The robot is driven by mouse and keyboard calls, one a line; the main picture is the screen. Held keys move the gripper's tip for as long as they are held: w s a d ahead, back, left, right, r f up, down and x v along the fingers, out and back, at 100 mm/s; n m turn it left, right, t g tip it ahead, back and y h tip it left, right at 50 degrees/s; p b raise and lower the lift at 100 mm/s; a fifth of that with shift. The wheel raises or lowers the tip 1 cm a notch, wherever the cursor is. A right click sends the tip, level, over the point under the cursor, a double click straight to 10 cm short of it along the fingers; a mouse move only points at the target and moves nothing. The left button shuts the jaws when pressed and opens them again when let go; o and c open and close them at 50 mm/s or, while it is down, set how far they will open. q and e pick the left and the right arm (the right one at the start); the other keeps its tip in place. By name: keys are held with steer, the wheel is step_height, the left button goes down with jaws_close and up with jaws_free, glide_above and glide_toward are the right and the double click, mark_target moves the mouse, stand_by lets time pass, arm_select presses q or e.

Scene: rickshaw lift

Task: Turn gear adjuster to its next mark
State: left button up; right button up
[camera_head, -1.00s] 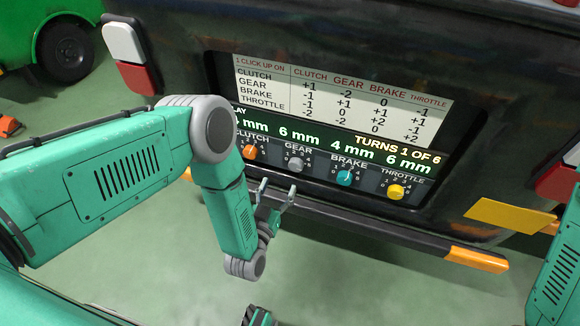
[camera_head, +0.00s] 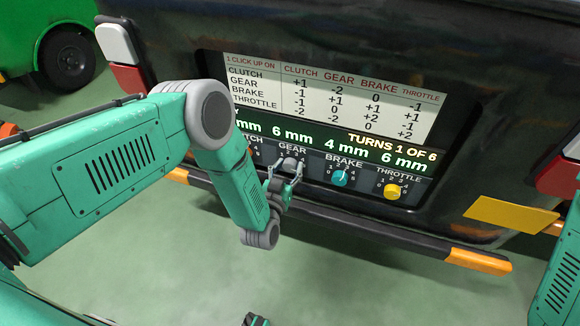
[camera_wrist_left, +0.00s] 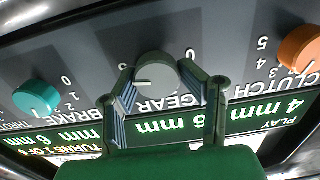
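The gear adjuster (camera_head: 290,163) is a grey round knob under the GEAR label on the dark rear panel. In the left wrist view it (camera_wrist_left: 157,72) appears upside down, with a white pointer line toward the picture's left. My left gripper (camera_head: 285,170) is open, its two fingers reaching up to the knob from below. In the left wrist view the fingertips (camera_wrist_left: 171,76) lie on either side of the knob, with a visible gap on the right. I cannot tell whether the left-hand finger touches it. My right gripper is not clearly visible.
The teal brake knob (camera_head: 340,178) and yellow throttle knob (camera_head: 393,192) sit to the right. The orange clutch knob (camera_wrist_left: 300,48) is close by. The display (camera_head: 365,148) reads TURNS 1 OF 6, with gear 6 mm. A bumper bar (camera_head: 350,226) runs below.

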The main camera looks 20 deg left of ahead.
arm_select(q)
steer(key=shift+d+r, duration=0.15)
steer(key=shift+d, duration=0.35)
steer(key=shift+c, duration=0.5)
steer(key=shift+a, duration=0.45)
steer(key=shift+d+n, duration=0.2)
steer(key=shift+n, duration=0.9)
steer(key=n, duration=0.4)
steer(key=shift+w+a, duration=0.1)
steer(key=shift+a, duration=0.2)
steer(key=n, duration=0.5)
steer(key=shift+b, duration=0.3)
steer(key=shift+a+f+n+b, duration=0.1)
steer(key=shift+n+b, duration=0.15)
steer(key=shift+n, duration=0.9)
steer(key=shift+a+f+n+b, duration=0.1)
steer(key=shift+n+b, duration=0.15)
steer(key=shift+n, duration=0.9)
arm_select(e)
steer(key=shift+a+f, duration=0.1)
steer(key=shift+f, duration=0.65)
